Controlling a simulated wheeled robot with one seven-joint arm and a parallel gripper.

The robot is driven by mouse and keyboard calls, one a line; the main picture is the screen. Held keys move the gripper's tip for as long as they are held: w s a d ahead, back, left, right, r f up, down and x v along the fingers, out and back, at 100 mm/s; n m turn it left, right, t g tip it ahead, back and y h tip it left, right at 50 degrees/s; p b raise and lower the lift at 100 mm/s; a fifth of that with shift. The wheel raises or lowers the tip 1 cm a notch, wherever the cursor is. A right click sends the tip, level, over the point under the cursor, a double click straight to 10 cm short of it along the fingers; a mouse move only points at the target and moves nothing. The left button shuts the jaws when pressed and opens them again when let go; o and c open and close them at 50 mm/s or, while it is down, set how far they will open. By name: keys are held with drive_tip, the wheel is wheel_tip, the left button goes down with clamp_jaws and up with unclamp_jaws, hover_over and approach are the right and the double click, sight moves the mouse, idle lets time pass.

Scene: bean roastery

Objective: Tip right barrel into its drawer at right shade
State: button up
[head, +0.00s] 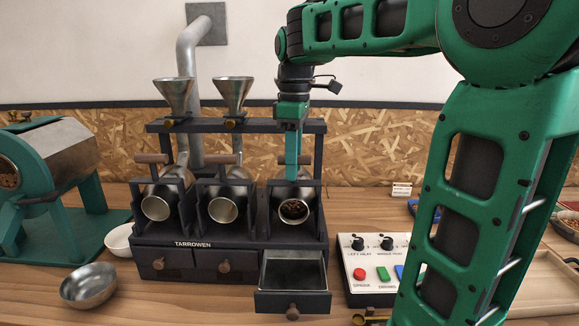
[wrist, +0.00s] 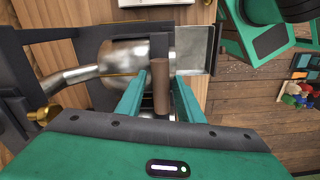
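The right barrel (head: 293,209) is a metal drum in a dark frame, its round mouth facing forward with dark brown beans (head: 292,210) inside. Its drawer (head: 293,300) below is pulled out and looks empty. My gripper (head: 292,172) points down at the top of the right barrel. In the wrist view, the barrel's wooden handle (wrist: 161,88) stands between my two fingers (wrist: 161,80), with a small gap on each side. The barrel also shows behind them in the wrist view (wrist: 125,58). The head view mostly hides this handle behind the fingers.
The middle barrel (head: 223,210) and left barrel (head: 156,207) look empty, their drawers shut. A control box (head: 372,262) with knobs and coloured buttons stands right, beside my arm. A metal bowl (head: 89,286) sits front left. A small card (head: 401,190) stands behind the box.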

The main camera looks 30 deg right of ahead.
drive_tip(key=shift+f, duration=0.3)
clamp_jaws()
drive_tip(key=shift+a, duration=0.1)
